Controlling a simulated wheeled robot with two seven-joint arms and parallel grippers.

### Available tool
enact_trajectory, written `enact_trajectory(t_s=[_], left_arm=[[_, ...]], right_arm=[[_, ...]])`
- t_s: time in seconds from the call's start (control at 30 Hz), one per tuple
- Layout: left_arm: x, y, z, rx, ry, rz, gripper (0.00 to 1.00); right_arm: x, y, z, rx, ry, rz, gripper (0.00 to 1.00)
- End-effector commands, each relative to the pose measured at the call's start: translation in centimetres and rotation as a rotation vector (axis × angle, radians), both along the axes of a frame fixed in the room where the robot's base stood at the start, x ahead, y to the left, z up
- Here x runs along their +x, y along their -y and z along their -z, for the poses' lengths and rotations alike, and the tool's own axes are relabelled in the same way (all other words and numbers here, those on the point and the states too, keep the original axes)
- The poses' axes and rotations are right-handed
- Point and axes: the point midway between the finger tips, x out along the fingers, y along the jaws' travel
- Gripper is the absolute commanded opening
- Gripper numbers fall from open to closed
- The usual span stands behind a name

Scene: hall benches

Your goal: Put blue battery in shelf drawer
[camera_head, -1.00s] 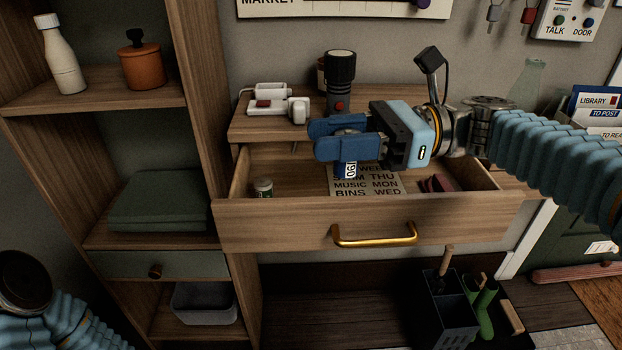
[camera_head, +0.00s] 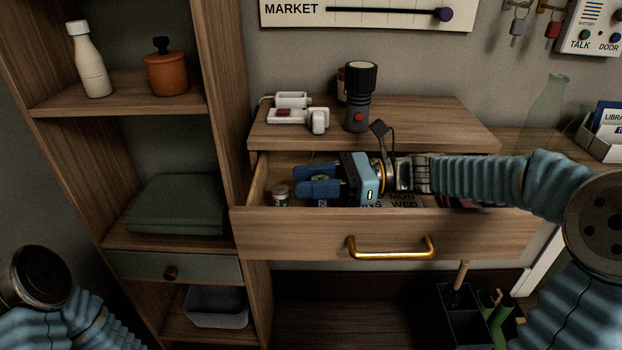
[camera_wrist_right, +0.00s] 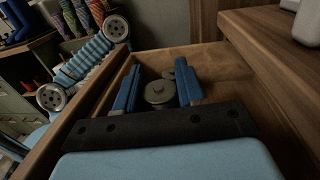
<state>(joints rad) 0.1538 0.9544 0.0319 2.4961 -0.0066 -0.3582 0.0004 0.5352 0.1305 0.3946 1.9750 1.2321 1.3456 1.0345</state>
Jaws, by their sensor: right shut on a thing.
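My right gripper (camera_head: 318,180) is shut on the blue battery (camera_head: 322,203), inside the open desk drawer (camera_head: 300,225). In the head view the fingers hide most of the battery; a bit of its label shows below them. In the right wrist view its round grey end (camera_wrist_right: 160,92) shows between the two blue fingers. The shelf drawer (camera_head: 210,267), with a dark round knob (camera_head: 170,273), is shut in the shelf unit at the left. My left arm shows at the lower left, but its gripper is out of view.
A small green-and-white cylinder (camera_head: 281,195) stands in the desk drawer, left of the fingers. A flashlight (camera_head: 357,100) and a white plug strip (camera_head: 290,116) are on the desktop. Folded green cloth (camera_head: 175,205) lies above the shelf drawer, and a grey bin (camera_head: 215,308) sits below.

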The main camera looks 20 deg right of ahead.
Motion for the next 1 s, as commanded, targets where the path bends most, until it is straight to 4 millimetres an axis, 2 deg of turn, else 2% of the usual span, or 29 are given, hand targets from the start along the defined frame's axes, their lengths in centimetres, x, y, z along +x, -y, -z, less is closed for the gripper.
enact_trajectory(t_s=[0.63,0.67,0.7,0.8,1.0], left_arm=[[0.0,0.0,0.3,0.000,0.000,0.000,0.64],[0.0,0.0,0.3,0.000,0.000,0.000,0.64],[0.0,0.0,0.3,0.000,0.000,0.000,0.64],[0.0,0.0,0.3,0.000,0.000,0.000,0.64],[0.0,0.0,0.3,0.000,0.000,0.000,0.64]], right_arm=[[0.0,0.0,1.1,0.001,0.000,-0.001,0.04],[0.0,0.0,1.1,0.000,0.000,-0.001,0.41],[0.0,0.0,1.1,0.000,0.000,-0.001,0.47],[0.0,0.0,1.1,0.000,0.000,-0.001,0.63],[0.0,0.0,1.1,0.000,0.000,0.000,0.64]])
